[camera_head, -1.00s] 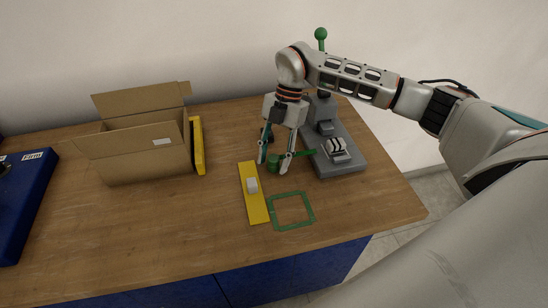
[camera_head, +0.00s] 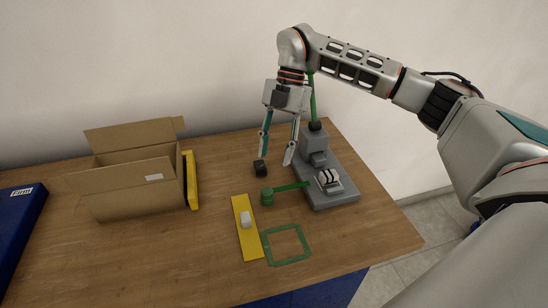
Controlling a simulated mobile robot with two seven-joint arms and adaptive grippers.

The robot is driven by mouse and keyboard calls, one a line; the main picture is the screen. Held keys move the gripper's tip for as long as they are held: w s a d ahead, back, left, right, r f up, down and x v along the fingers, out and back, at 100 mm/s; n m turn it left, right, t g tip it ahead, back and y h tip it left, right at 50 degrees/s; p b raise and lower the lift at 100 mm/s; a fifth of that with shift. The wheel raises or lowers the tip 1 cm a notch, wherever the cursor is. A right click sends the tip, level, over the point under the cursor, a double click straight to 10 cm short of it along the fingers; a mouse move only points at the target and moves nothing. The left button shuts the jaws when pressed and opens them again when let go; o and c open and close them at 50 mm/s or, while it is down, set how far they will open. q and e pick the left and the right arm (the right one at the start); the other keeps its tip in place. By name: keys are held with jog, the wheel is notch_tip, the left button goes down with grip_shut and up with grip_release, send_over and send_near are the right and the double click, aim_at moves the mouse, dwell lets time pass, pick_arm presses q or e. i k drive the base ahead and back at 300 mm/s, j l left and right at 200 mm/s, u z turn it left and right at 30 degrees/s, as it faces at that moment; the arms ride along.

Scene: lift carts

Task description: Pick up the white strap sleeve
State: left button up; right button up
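A small white piece (camera_head: 245,219), which looks like the strap sleeve, sits on a flat yellow strip (camera_head: 252,248) on the wooden table. Whether it wraps around the strip or only lies on it is too small to tell. My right gripper (camera_head: 275,160) points down, above and behind the strip in the picture. Its two fingers are spread, with nothing seen between them. It is clear of the white piece. My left gripper is out of view.
A green handle (camera_head: 268,197) and a grey fixture (camera_head: 343,193) holding a black-and-white part (camera_head: 329,180) stand to the right. A green square frame (camera_head: 287,259) lies beside the strip. A black object (camera_head: 261,169) is near my fingertips. An open cardboard box (camera_head: 130,187) stands left.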

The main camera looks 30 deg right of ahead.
aim_at(329, 177)
jog(key=k, duration=1)
